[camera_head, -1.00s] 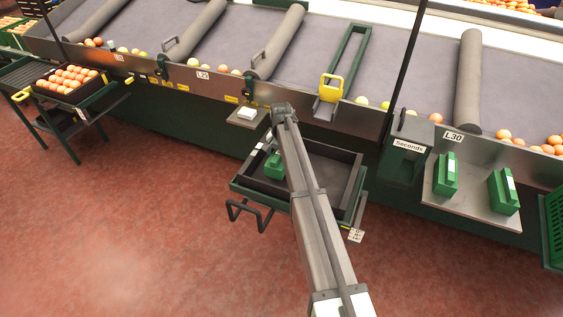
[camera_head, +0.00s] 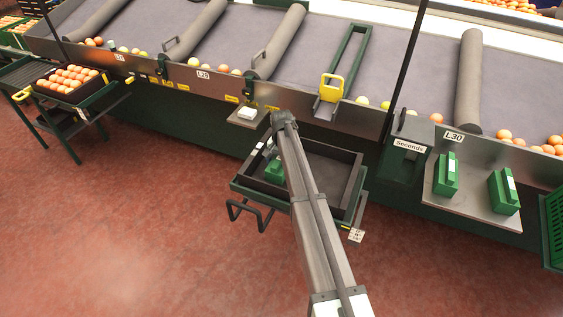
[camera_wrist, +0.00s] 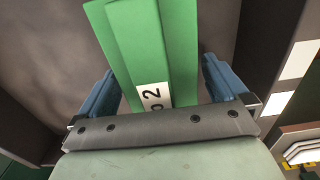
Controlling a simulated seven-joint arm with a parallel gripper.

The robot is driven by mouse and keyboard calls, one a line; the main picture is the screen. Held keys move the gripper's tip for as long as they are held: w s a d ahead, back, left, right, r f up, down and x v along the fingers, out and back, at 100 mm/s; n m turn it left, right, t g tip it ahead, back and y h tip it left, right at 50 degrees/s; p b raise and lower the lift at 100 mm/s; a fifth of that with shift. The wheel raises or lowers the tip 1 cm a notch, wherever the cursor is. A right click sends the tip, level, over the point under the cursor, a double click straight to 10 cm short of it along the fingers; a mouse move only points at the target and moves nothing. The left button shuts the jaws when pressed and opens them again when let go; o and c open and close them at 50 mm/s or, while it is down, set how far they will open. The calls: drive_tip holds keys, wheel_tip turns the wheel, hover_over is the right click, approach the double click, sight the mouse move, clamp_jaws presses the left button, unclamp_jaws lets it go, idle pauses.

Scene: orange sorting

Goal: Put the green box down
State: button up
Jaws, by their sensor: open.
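The green box (camera_head: 274,170) is inside the dark tray (camera_head: 327,217) at its left side, partly hidden behind my arm in the head view. In the wrist view the green box (camera_wrist: 135,50) is long, with a white label marked "2" near my palm. My gripper (camera_wrist: 158,70) has its two blue fingers open, one on each side of the box. A narrow gap shows between the box and each finger. In the head view the fingers are hidden. Whether the box's underside rests on the tray floor cannot be told.
Two more green boxes (camera_head: 446,176) (camera_head: 503,192) stand on a metal shelf (camera_head: 466,205) at the right, next to a "Seconds" bin (camera_head: 408,147). The sorting conveyor (camera_head: 240,57) runs behind the tray. The tray's right part is empty. Its walls rise around the box.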

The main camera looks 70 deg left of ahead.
wheel_tip(320, 180, up, 12)
drive_tip(key=shift+r, duration=0.15)
idle(0.5)
